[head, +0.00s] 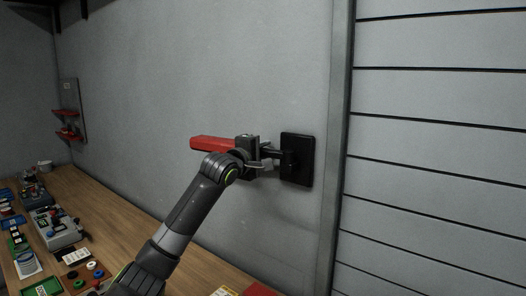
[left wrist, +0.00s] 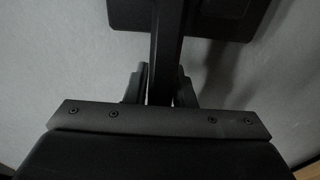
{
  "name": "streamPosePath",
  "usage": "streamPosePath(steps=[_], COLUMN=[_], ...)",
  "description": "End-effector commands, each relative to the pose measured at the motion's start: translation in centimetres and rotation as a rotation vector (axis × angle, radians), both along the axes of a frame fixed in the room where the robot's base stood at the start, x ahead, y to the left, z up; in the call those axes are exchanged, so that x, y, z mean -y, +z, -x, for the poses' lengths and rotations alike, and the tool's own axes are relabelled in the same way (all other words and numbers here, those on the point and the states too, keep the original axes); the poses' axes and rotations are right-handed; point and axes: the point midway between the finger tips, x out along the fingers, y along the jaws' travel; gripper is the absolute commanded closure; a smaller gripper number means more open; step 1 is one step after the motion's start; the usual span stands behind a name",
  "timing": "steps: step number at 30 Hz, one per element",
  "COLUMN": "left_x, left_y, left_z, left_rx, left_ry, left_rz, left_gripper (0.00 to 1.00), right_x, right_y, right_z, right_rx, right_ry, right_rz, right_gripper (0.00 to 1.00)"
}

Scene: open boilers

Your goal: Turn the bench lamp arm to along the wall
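The bench lamp has a black wall plate (head: 306,160), a dark arm (left wrist: 166,45) and a red part (head: 211,143). The red part points left from my gripper, in front of the grey wall. I cannot tell its exact angle to the wall. My left gripper (head: 264,163) is at the dark arm, close to the wall plate. In the left wrist view its two fingers (left wrist: 161,85) sit close against both sides of the arm, shut on it. My gripper hides part of the lamp in the head view. My right gripper is not in view.
A wooden bench (head: 122,205) runs along the wall below, with several small devices and parts at its left. A small red-shelved panel (head: 72,110) hangs at the far left. A slatted shutter (head: 435,150) and its grey post (head: 338,110) stand right of the lamp.

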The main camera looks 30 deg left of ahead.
Motion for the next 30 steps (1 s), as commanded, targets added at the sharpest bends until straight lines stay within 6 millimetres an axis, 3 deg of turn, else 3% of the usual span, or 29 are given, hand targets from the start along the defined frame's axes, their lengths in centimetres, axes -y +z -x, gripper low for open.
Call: streamPosePath(steps=[4, 16, 30], left_x=[0.0, -0.1, 0.3], left_y=[0.0, -0.1, -0.4], left_z=[0.0, 0.8, 8.6], left_rx=[0.0, 0.001, 0.001], left_ry=[0.0, 0.001, 0.002], left_rz=[0.0, -0.001, -0.008], left_gripper=[0.6, 0.6, 0.6], right_x=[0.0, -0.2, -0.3], right_y=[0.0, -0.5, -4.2], right_z=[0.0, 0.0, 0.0], right_rx=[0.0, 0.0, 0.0], right_ry=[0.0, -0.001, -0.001], right_rz=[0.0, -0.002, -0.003], right_gripper=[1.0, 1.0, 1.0])
